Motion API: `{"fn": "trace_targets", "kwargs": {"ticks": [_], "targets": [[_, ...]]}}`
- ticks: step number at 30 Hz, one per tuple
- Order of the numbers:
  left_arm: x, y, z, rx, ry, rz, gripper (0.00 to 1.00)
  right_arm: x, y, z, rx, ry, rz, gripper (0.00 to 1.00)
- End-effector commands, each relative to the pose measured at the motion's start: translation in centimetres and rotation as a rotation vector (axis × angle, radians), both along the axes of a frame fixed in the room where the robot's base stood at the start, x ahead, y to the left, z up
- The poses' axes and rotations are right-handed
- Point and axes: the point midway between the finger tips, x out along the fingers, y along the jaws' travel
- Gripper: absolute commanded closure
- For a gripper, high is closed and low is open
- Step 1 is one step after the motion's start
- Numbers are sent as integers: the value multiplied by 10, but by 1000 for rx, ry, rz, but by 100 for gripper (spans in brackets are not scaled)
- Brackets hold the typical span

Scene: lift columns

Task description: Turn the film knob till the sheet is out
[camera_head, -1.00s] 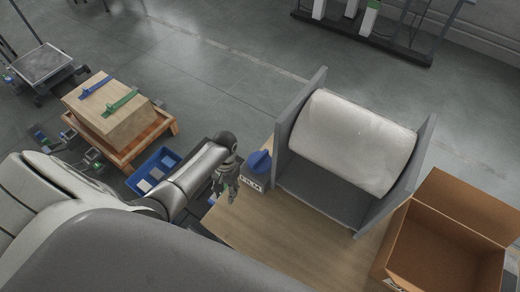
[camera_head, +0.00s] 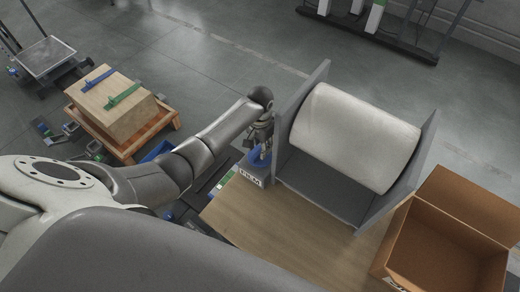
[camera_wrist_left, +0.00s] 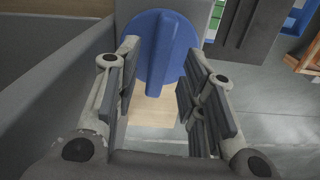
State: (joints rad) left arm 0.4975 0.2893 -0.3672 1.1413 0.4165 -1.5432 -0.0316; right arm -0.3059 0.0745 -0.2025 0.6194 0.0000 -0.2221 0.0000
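The blue film knob (camera_head: 258,158) sits on a grey box with a FILM label (camera_head: 250,177), beside the left wall of the roll stand. In the left wrist view the knob (camera_wrist_left: 163,48) is a round disc with a raised ridge. My left gripper (camera_head: 262,150) is at the knob. Its open fingers (camera_wrist_left: 156,95) stand on either side of the ridge, with gaps on both sides. The white film roll (camera_head: 355,135) lies between two grey side walls; no loose sheet shows on the tray below it. My right gripper is not in view.
An open cardboard box (camera_head: 445,245) stands at the right of the wooden table (camera_head: 285,220). The tabletop in front of the stand is bare.

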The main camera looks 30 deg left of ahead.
Motion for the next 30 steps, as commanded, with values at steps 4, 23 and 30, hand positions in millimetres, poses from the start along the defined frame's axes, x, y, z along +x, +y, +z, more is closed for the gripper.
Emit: {"fn": "trace_targets", "kwargs": {"ticks": [4, 23, 30], "targets": [[0, 0, -18, -1, 1, 1, 62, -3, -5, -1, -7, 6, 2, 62], [0, 0, -28, 0, 0, 0, 84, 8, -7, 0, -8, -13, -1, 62], [0, 0, -28, 0, 0, 0, 100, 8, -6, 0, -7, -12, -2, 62]]}}
